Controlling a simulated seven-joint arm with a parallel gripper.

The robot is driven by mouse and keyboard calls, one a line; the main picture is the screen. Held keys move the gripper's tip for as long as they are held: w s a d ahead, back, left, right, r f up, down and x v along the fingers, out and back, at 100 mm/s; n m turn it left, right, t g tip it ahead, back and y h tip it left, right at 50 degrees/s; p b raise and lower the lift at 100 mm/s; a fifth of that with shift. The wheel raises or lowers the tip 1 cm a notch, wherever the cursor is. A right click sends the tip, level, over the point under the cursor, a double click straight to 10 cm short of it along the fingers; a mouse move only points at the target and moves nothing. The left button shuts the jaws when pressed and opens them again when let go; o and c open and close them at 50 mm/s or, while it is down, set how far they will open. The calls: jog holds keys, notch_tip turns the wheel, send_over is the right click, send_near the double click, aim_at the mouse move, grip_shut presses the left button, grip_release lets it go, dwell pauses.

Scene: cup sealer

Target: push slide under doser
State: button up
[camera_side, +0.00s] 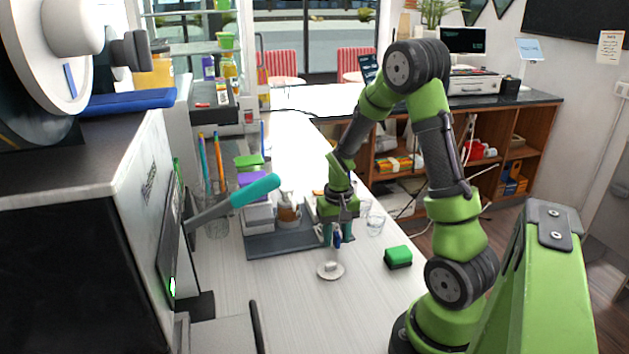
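The dark sealing machine (60,215) fills the left side, with a grey lever ending in a teal grip (255,190). A grey flat part with a raised dark edge (225,331) sits low at the machine's front; I cannot tell whether it is the slide. No doser can be clearly made out. My gripper (337,236) points down over the counter, above and behind a small white disc with a knob (330,270). Something small and blue shows between its fingers; I cannot tell if it is gripped. My gripper is well apart from the grey part.
A green and black sponge (398,257) lies right of the disc. A clear glass (375,224) stands near my gripper. A dark tray (275,246) holds containers behind it. Tall coloured sticks stand in a holder (216,228). The front counter (300,315) is clear.

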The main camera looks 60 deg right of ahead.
grip_shut()
jog(key=w+a, duration=0.9)
jog(key=w, duration=0.1)
jog(key=shift+a, duration=0.4)
jog(key=shift+s, duration=0.1)
grip_release()
